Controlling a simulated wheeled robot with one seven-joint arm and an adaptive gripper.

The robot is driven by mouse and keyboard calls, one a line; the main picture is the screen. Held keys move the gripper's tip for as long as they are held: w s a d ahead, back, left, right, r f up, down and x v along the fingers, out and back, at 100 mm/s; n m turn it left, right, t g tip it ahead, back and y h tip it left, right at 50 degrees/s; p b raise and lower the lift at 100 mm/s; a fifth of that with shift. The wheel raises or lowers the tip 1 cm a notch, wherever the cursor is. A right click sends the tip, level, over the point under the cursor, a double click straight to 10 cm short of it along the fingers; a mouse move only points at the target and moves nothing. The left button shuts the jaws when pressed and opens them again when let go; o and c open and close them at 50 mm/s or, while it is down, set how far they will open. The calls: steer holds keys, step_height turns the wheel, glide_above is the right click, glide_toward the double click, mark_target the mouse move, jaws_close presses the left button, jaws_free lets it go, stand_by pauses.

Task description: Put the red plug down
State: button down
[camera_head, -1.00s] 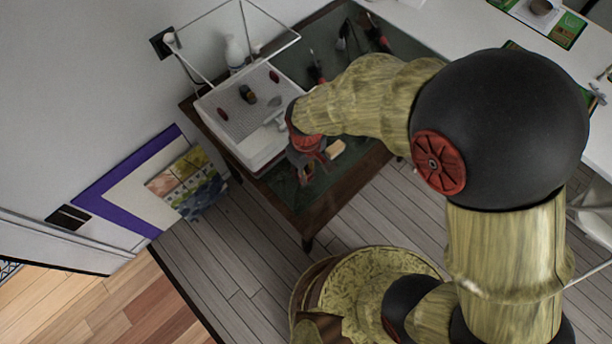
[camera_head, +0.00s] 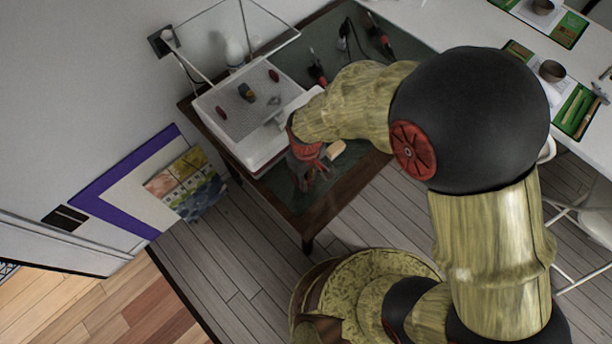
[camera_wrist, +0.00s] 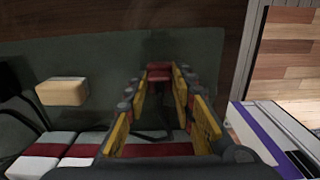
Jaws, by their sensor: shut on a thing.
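My gripper (camera_head: 311,172) is over the front part of the green-topped table (camera_head: 284,192), beside the white tray. In the wrist view my gripper (camera_wrist: 160,76) has its yellow-padded fingers closing towards the red plug (camera_wrist: 159,73), which shows as a small red piece between the fingertips. The plug is close above or at the dark green surface; I cannot tell whether it touches. In the head view the gripper hides the plug.
A pale block (camera_head: 336,149) lies right of my gripper; it also shows in the wrist view (camera_wrist: 62,92). The white tray (camera_head: 262,147) holds small red and dark pieces, with a thin frame above. Red-handled tools (camera_head: 318,72) lie behind. The table's front edge is close.

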mark_target(307, 178)
steer(key=c, duration=1.5)
jaws_free()
steer(key=shift+r, duration=0.15)
steer(key=w+d+r+m+t+p, duration=0.1)
steer(key=d+r+p, duration=0.15)
steer(key=r, duration=0.85)
steer(key=w+d+r+m+p, duration=0.15)
steer(key=d+r, duration=0.25)
steer(key=r, duration=0.7)
steer(key=s+d+r+m+t, duration=0.2)
steer(key=s+d+r+m, duration=0.1)
steer(key=s+d+r, duration=0.2)
steer(key=s+d+r+m+t, duration=0.2)
steer(key=s+d+r+m, duration=0.2)
steer(key=d+r, duration=0.5)
steer(key=shift+s+d+t, duration=0.3)
steer(key=shift+s+d, duration=0.25)
steer(key=shift+d, duration=0.55)
steer(key=shift+r, duration=0.1)
